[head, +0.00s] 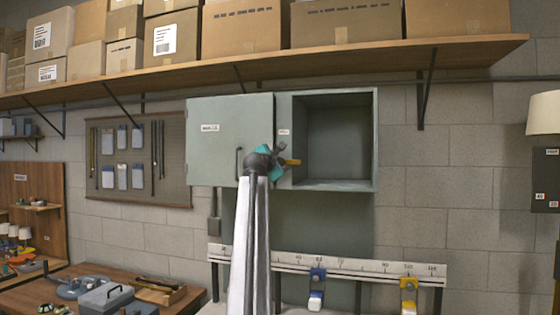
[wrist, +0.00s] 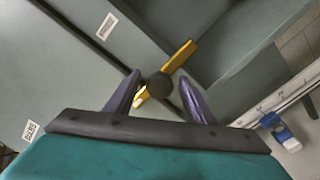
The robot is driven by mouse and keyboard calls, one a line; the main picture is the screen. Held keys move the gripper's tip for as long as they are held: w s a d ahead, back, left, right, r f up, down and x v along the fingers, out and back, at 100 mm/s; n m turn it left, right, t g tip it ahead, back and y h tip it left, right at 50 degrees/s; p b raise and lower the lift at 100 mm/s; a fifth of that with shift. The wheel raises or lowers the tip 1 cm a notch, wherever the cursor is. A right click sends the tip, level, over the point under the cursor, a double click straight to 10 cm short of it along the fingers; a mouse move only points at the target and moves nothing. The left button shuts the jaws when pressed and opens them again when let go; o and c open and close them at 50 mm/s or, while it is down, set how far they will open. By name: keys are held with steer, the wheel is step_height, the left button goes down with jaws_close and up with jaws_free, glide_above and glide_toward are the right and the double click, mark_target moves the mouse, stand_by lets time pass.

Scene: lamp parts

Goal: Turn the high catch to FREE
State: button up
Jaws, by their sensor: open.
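The high catch (head: 293,162) is a yellow bar on the grey wall cabinet, beside the open compartment. In the wrist view the catch (wrist: 180,56) turns on a dark round hub and lies slanted, its long end up and right. My gripper (wrist: 159,78) is open, with one purple finger on each side of the hub and the short yellow end. I cannot tell whether either finger touches it. In the head view my arm partly hides the catch and my gripper (head: 281,153). A small label (head: 284,131) sits above the catch; its text is unreadable.
The cabinet door (head: 225,155) at left is shut, with a dark handle. The compartment (head: 337,140) at right is open and empty. A shelf (head: 400,58) of boxes runs above. Below is a numbered rail (head: 345,267) with blue and yellow clamps.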

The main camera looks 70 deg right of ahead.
steer(key=shift+d, duration=0.45)
jaws_close()
